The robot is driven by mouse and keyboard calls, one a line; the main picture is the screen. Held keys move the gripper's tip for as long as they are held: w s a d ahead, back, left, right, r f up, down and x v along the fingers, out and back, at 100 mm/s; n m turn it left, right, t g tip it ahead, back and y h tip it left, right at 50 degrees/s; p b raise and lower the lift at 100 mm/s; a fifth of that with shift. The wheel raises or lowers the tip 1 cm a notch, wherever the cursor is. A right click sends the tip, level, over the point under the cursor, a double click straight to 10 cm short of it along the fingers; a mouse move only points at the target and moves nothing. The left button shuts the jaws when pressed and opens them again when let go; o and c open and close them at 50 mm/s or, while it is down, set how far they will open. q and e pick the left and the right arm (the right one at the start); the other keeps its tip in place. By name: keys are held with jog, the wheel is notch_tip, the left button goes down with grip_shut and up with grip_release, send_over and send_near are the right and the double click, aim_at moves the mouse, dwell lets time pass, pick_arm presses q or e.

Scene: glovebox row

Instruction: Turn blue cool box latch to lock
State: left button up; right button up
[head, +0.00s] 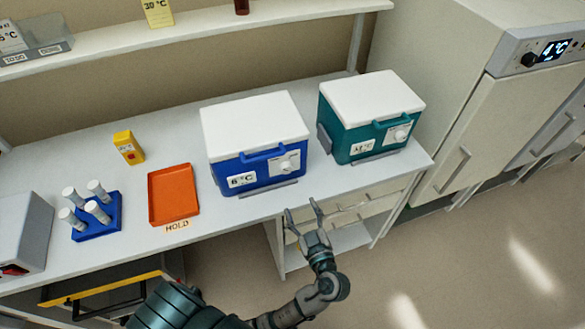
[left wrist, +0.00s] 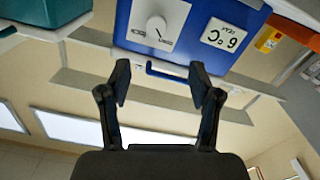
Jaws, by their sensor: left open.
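The blue cool box (head: 230,172) stands on the bench with its white lid (head: 253,120) closed down on it. Its latch (head: 286,163) is a round white knob on a pale plate at the right of the front face. In the left wrist view, which is upside down, the latch knob (left wrist: 157,26) and the 6 °C label (left wrist: 220,36) show on the blue front. My left gripper (head: 302,207) is open and empty, in front of and below the latch, apart from the box. My right gripper is not in view.
A teal cool box (head: 345,149) stands right of the blue one. An orange tray (head: 173,195), a yellow box (head: 129,147) and a blue tube rack (head: 97,229) are to the left. A blue handle (head: 262,155) juts out beside the latch. A fridge (head: 465,150) stands far right.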

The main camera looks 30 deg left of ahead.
pick_arm(q)
send_near(288, 171)
jog(key=x, duration=0.4)
jog(key=p+x, duration=0.1)
jog(key=x, duration=0.4)
jog(key=shift+a+r, duration=0.1)
jog(key=shift+a, duration=0.15)
jog(key=shift+w+a, duration=0.3)
jog(key=shift+a, duration=0.1)
jog(key=shift+d, duration=0.3)
jog(key=shift+c, duration=0.6)
jog(key=shift+d, duration=0.1)
jog(key=c, duration=0.8)
jog(key=shift+c, duration=1.1)
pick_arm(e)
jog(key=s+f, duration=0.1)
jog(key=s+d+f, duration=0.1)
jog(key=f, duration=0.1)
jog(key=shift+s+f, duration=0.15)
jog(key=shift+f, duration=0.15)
